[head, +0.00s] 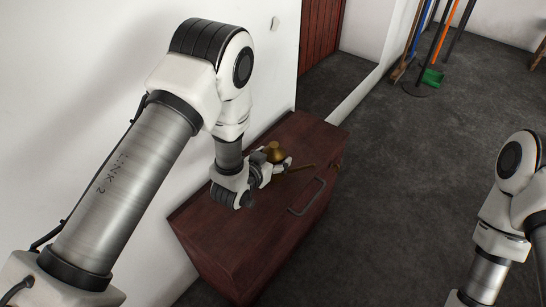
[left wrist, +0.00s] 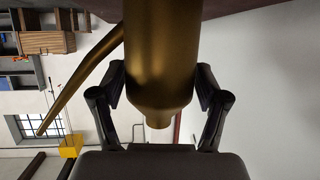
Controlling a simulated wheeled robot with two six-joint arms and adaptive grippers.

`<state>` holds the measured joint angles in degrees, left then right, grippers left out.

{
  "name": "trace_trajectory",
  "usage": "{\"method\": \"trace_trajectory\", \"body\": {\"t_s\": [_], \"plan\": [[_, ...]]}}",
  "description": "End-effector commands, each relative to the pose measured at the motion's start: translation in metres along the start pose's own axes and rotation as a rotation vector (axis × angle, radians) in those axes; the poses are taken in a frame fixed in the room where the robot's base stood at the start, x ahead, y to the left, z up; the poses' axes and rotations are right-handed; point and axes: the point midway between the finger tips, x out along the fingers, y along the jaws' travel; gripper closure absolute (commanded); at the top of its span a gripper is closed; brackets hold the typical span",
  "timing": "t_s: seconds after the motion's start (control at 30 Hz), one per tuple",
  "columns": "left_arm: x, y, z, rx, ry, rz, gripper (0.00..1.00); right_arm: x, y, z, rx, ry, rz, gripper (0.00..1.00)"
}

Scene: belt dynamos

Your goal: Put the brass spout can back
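The brass spout can (head: 274,152) is at the far part of the dark red cabinet top (head: 232,232), its thin spout pointing right. The can looks upright. In the left wrist view, its brass body (left wrist: 162,55) fills the middle and the spout (left wrist: 85,80) slants off to the left. My left gripper (head: 268,170) has one finger on each side of the can body, and both pads appear to press on it. The can's base is out of the left wrist view, so I cannot tell whether it touches the cabinet top. My right gripper is out of view.
The cabinet has a dark handle (head: 307,197) on its right side. A white wall (head: 90,75) stands close on the left. Brooms and a green dustpan (head: 432,77) lean at the back. The grey floor (head: 410,190) right of the cabinet is clear.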

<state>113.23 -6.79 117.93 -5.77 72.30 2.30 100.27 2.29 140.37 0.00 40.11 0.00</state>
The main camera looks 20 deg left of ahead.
Motion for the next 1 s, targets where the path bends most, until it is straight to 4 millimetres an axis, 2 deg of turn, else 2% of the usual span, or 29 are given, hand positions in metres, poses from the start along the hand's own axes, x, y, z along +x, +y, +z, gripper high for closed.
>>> {"method": "trace_trajectory", "body": {"t_s": [0.33, 0.43, 0.57, 0.8, 0.9, 1.0], "plan": [[-0.001, 0.0, -0.002, 0.0, 0.0, 0.0, 0.09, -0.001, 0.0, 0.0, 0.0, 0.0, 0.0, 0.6], [-0.006, 0.0, -0.004, 0.0, -0.001, 0.0, 0.09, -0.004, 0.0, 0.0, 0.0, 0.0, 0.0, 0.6], [-0.031, 0.0, -0.005, 0.0, -0.003, -0.001, 0.09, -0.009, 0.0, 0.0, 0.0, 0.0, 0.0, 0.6], [-0.093, 0.0, -0.004, -0.001, -0.003, 0.0, 0.09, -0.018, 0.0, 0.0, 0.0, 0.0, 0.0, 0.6], [-0.111, 0.0, -0.004, -0.001, -0.001, -0.001, 0.09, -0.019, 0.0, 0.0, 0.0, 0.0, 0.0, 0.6], [-0.12, 0.0, -0.004, 0.0, 0.0, -0.001, 0.09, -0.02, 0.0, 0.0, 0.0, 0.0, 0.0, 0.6]]}}
